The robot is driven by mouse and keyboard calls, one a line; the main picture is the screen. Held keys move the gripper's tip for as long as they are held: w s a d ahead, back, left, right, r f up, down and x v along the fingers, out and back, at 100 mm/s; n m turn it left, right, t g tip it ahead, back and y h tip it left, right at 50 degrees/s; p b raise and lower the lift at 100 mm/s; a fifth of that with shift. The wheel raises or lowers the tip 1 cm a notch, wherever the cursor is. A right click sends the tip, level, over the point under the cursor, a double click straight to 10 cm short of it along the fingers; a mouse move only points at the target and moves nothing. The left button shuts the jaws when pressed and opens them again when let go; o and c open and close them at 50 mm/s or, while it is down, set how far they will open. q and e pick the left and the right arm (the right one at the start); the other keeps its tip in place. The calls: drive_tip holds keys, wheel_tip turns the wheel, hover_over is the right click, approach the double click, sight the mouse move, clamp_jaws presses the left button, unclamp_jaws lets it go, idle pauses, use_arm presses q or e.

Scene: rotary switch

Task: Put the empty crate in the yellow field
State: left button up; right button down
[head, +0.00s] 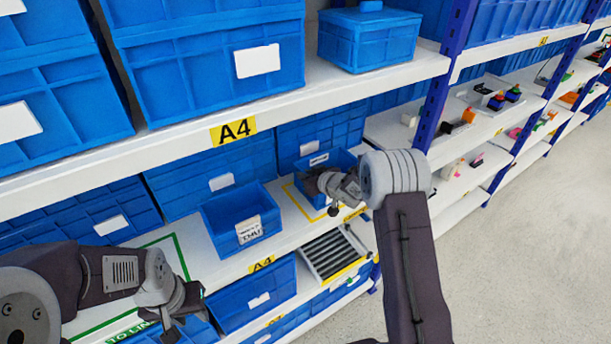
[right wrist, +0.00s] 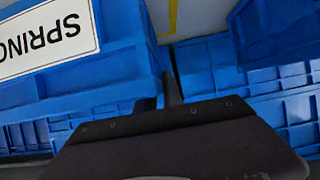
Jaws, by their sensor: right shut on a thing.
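My right gripper (head: 322,198) is shut on the wall of a blue crate (head: 345,160) on the A4 shelf. In the right wrist view this crate (right wrist: 120,55) carries a white label (right wrist: 45,40) starting with SPRING, upside down in the picture. The gripper hides much of its front, and I cannot tell its contents. The yellow field (head: 296,200) shows as an outline beside and under it. Another blue crate (head: 217,228) stands left of the field; its visible inside looks empty, and its label is too small to read surely. My left gripper (head: 181,322) is low at the left, apart from the crates.
A green-outlined field (head: 168,240) lies left on the same shelf. More blue crates stand behind and below, and large crates (head: 205,65) on the shelf above. A roller tray (head: 330,253) sits below the yellow field. The upper shelf edge (head: 180,143) hangs over this level.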

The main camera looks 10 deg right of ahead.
drive_tip(key=shift+w+f, duration=0.1)
drive_tip(key=shift+w, duration=0.2)
drive_tip(key=shift+s, duration=0.3)
drive_tip(key=c, duration=1.7)
unclamp_jaws()
drive_tip(key=shift+o, duration=1.1)
drive_tip(key=shift+w+f, duration=0.1)
drive_tip(key=shift+r, duration=0.35)
drive_tip(key=b+v, duration=0.1)
drive_tip(key=v, duration=1.1)
drive_tip(key=shift+f, duration=0.15)
